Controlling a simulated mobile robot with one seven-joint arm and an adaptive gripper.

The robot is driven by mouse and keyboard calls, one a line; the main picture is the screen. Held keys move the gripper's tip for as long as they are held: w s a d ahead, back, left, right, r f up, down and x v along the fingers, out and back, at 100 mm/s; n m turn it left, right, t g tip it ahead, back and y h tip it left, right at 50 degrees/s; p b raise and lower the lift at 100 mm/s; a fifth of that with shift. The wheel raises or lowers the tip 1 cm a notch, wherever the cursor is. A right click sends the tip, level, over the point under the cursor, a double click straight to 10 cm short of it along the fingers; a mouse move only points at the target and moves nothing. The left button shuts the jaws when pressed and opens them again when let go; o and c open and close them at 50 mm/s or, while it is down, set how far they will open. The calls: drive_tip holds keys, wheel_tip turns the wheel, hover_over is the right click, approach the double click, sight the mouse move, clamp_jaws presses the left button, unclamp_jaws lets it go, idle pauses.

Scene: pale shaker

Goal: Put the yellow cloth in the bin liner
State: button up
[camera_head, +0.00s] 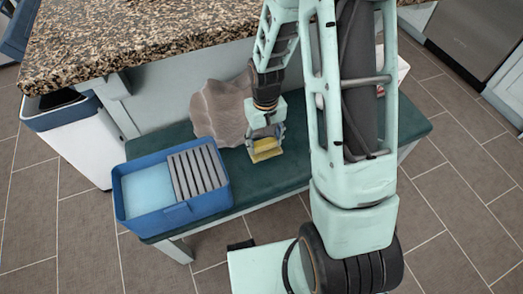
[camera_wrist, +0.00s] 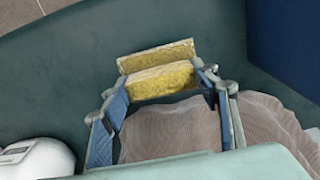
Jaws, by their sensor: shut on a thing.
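The yellow cloth (camera_head: 266,155) is folded, with two layers showing in the wrist view (camera_wrist: 158,54). My gripper (camera_head: 265,142) is shut on it, with the blue-padded fingers at its two ends in the wrist view (camera_wrist: 162,86). The cloth is low over the green bench top; I cannot tell whether it touches. A crumpled, translucent brownish bag, which looks like the bin liner (camera_head: 218,112), stands on the bench just left of my gripper. It also shows in the wrist view (camera_wrist: 168,132), partly hidden behind my gripper. Its opening is not clear.
The green bench (camera_head: 285,178) has bare room in front of my gripper. A blue crate (camera_head: 160,217) with a grey slatted piece stands at its left end. A speckled counter (camera_head: 130,45) overhangs behind. A white bin (camera_head: 75,140) stands left. A white object (camera_wrist: 38,158) is partly seen.

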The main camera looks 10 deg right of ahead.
sight(261, 149)
drive_tip(key=shift+w+a+f, duration=0.2)
drive_tip(key=shift+w+f, duration=0.05)
drive_tip(key=shift+f, duration=0.2)
drive_tip(key=shift+w+a+f+b, duration=0.15)
drive_tip(key=shift+f+b, duration=0.2)
drive_tip(key=shift+f, duration=0.6)
drive_tip(key=shift+w+a+f+b, duration=0.1)
drive_tip(key=shift+f+b, duration=0.25)
drive_tip(key=shift+f, duration=0.55)
drive_tip(key=shift+f, duration=0.2)
drive_tip(key=o, duration=1.2)
drive_tip(key=shift+o, duration=0.2)
drive_tip(key=shift+r, duration=0.15)
